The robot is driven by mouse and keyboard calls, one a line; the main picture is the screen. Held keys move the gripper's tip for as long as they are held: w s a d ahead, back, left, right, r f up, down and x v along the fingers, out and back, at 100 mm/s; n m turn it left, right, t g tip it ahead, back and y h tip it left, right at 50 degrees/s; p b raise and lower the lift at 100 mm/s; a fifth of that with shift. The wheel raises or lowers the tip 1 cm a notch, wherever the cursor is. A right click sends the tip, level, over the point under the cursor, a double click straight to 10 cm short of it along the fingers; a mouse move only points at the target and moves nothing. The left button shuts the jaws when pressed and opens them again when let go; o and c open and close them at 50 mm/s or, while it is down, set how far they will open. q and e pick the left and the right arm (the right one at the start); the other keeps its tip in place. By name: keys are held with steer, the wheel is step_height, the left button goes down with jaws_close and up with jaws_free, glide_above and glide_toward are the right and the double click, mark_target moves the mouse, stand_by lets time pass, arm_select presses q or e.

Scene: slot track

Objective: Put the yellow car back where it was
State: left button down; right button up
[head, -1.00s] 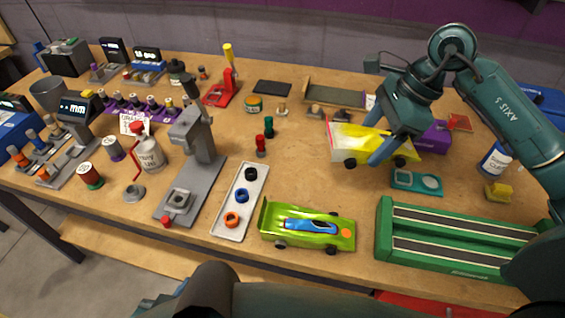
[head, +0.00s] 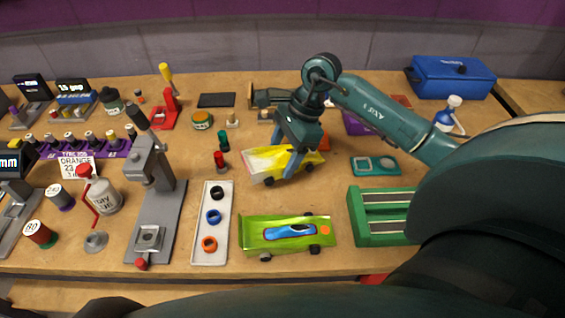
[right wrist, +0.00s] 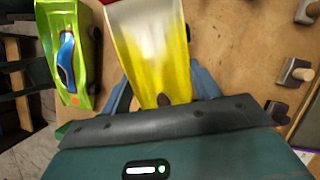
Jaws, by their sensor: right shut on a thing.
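The yellow car (head: 266,163), a wedge with a pale nose and dark wheels, is held in my right gripper (head: 292,160), whose fingers straddle its body. In the right wrist view the yellow car (right wrist: 158,50) lies between the two fingers, its pale end pointing away from the gripper. I cannot tell whether its wheels touch the table. The lime green car (head: 262,233) with a blue figure sits in front of it near the table's front edge. My left gripper is not in view.
A white tray (head: 211,247) with rings lies left of the green car. Red (head: 220,161) and green pegs stand close left of the yellow car. The green track block (head: 368,240), teal device (head: 375,166) and purple box (head: 357,123) are to the right.

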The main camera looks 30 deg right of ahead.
mark_target(287, 157)
step_height(287, 157, down, 3)
steer(key=shift+f, duration=0.1)
steer(key=shift+f, duration=0.1)
steer(key=shift+f, duration=0.15)
steer(key=o, duration=1.1)
